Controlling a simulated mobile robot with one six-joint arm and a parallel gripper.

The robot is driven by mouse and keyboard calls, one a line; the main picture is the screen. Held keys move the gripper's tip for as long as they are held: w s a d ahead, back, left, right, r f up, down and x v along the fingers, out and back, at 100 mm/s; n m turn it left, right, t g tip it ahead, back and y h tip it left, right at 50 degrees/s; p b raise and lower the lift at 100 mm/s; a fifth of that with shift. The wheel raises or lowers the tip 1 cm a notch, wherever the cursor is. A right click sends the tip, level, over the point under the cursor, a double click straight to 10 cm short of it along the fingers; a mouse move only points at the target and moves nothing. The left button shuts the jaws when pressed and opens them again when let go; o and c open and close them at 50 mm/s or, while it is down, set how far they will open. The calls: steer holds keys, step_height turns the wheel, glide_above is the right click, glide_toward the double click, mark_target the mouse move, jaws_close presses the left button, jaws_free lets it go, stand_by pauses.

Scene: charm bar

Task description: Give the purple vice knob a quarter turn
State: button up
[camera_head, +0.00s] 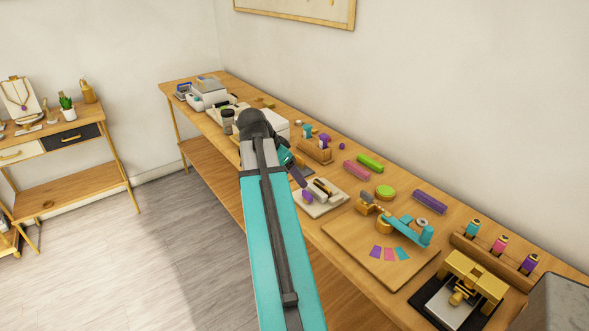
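The purple vice knob (307,197) shows in the head view, at the left end of a small vice on a pale slab (318,211) near the bench's front edge. My teal arm reaches up from the bottom of the view and bends over the bench. My gripper (298,177) points down towards the knob, just above and left of it in the picture. Its fingers are small and partly hidden, so I cannot tell how far apart they are or whether they touch the knob.
Right of the vice, a wooden board (345,235) holds a teal and gold lever tool (405,229) and coloured cards. Green, pink and purple bars lie behind. A gold press (470,278) stands at the near right. White boxes and a cup (228,121) stand farther left.

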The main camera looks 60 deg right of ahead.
mark_target(307, 194)
steer(key=shift+p+x, duration=1.3)
steer(key=shift+x, duration=4.7)
steer(key=shift+c, duration=0.5)
steer(key=shift+w, duration=0.1)
steer(key=c, duration=1)
steer(key=o, duration=0.4)
steer(key=shift+c, duration=0.2)
steer(key=c, duration=0.3)
